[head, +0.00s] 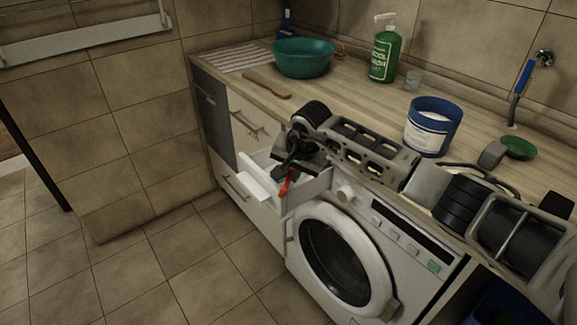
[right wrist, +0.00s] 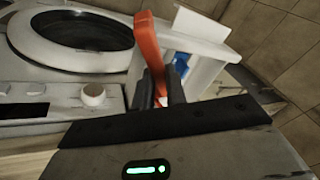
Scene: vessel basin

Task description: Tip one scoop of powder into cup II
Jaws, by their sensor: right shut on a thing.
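My right gripper (head: 291,166) reaches in from the right over the washing machine's open drawer (head: 312,187). It is shut on an orange-red scoop (head: 286,186), which also shows between the fingers in the right wrist view (right wrist: 150,50). The scoop points down in the head view, over or beside the drawer; I cannot tell its tilt or whether it holds powder. A blue part (right wrist: 181,65) shows inside the drawer in the right wrist view. The cup markings are not readable. A blue tub (head: 432,140) of white powder stands open on the counter. My left gripper is not in view.
The washing machine (head: 380,262) stands under the counter (head: 350,92). The floor at left is clear.

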